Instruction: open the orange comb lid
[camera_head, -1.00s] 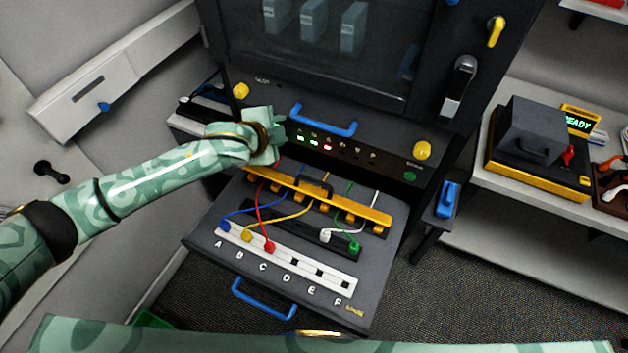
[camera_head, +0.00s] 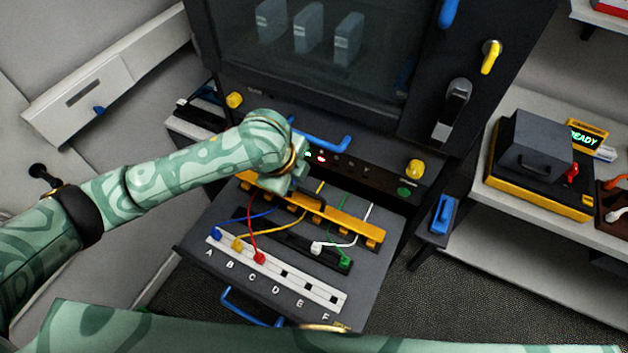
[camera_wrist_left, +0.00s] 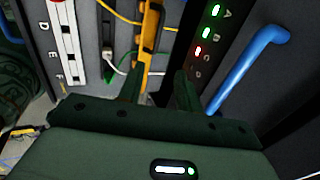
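The orange comb lid (camera_head: 345,220) is a long bar lying across the pulled-out drawer (camera_head: 205,265), with cables passing under it. It carries a dark handle (camera_head: 313,200) near its middle. In the left wrist view the lid (camera_wrist_left: 149,50) runs upright, just ahead of my fingers. My left gripper (camera_head: 290,186) is over the left half of the lid, near the handle, and hides part of both. In the wrist view its fingers (camera_wrist_left: 160,88) are apart, with nothing visibly gripped. Whether they touch the lid cannot be told. My right gripper is not in view.
A white strip (camera_head: 290,278) lettered A to F holds blue, yellow and red plugs. White and green plugs lie on a black strip behind it. A blue bar handle (camera_head: 325,141) and a panel with lights stand close behind my gripper. A blue drawer handle (camera_head: 250,308) is in front.

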